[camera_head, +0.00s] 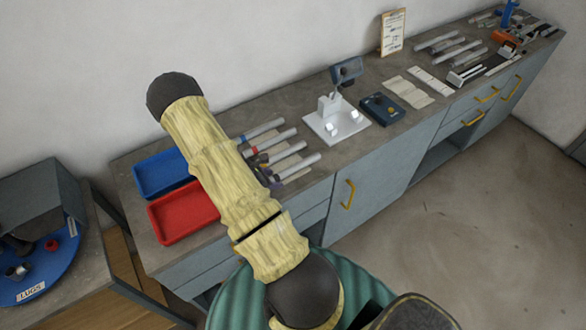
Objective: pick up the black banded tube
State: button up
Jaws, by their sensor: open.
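Several grey tubes with coloured bands at their left ends lie side by side on the long bench, just right of my arm. The farthest has a blue band (240,140) and another has a red band (248,152). The nearest tube (302,164) has a dark end by my arm, and the tube behind it (287,150) also has a dark end. The black banded tube is one of these two; I cannot tell which at this size. My sleeved arm hides part of the bench beside their left ends. My gripper is not visible.
A blue tray (160,174) and a red tray (182,212) sit left of my arm. A white stand (336,122) and a dark blue box (382,108) are right of the tubes. A blue turntable (40,270) marked LUGS is at lower left.

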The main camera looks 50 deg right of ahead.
grip_shut()
dwell(0.3)
jog(key=shift+r, duration=0.1)
notch_tip(320, 180, up, 10)
jog(key=b, duration=0.2)
dwell(0.4)
dwell(0.5)
